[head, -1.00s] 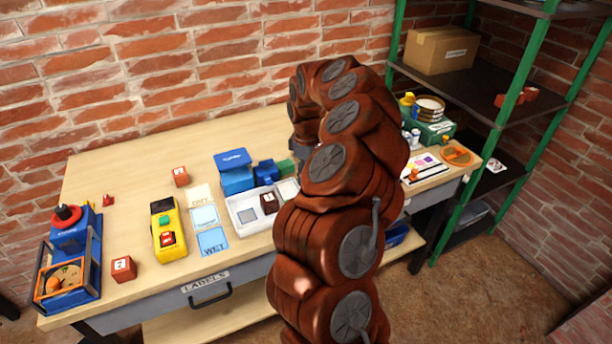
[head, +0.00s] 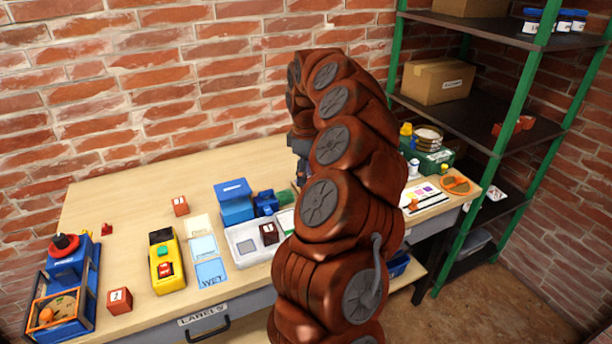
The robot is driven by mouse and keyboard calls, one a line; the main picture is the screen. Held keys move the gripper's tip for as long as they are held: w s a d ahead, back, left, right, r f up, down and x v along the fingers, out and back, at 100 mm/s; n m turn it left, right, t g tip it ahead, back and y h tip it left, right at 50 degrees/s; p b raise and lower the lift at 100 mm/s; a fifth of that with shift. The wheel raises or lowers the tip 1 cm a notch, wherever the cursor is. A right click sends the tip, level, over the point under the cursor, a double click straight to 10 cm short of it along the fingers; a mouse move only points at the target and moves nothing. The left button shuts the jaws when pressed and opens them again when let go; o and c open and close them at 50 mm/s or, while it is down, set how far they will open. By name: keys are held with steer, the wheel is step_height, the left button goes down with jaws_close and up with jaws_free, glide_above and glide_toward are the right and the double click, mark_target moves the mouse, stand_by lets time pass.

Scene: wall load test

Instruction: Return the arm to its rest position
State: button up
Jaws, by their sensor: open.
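My brown-red arm rises from the bottom of the head view and bends over at the top, its far end above the workbench (head: 120,210). My gripper (head: 301,170) shows only as a small dark part at that end, hanging beside the arm's left edge. Its fingers are mostly hidden by the arm and by distance. I see nothing held in it. It is close in the picture to a blue and green item (head: 268,201) on the bench, but I cannot tell the gap.
A yellow device (head: 166,262), red blocks (head: 119,300), a blue box (head: 234,200), a white tray (head: 246,245) and a blue machine (head: 68,280) stand on the bench. A green-posted shelf (head: 480,115) holds a carton (head: 437,81) at right. Brick walls close the back.

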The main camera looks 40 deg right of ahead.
stand_by(0.3)
steer(key=a+r+n, duration=0.1)
steer(key=a+r, duration=0.4)
steer(key=a, duration=0.8)
steer(key=s+a+r, duration=0.2)
steer(key=s+a, duration=0.4)
steer(key=a, duration=0.6)
steer(key=s+a+f+m, duration=0.2)
steer(key=s+a, duration=0.1)
steer(key=s, duration=0.4)
steer(key=s+a+f+m+g, duration=0.1)
steer(key=s+a+f+m, duration=0.1)
steer(key=s, duration=0.6)
steer(key=s+a+f+m, duration=0.2)
steer(key=s+a, duration=0.2)
steer(key=s, duration=0.3)
steer(key=shift+s+f+g, duration=0.3)
steer(key=shift+s+g, duration=0.1)
steer(key=shift+c, duration=0.9)
steer(key=shift+d, duration=0.15)
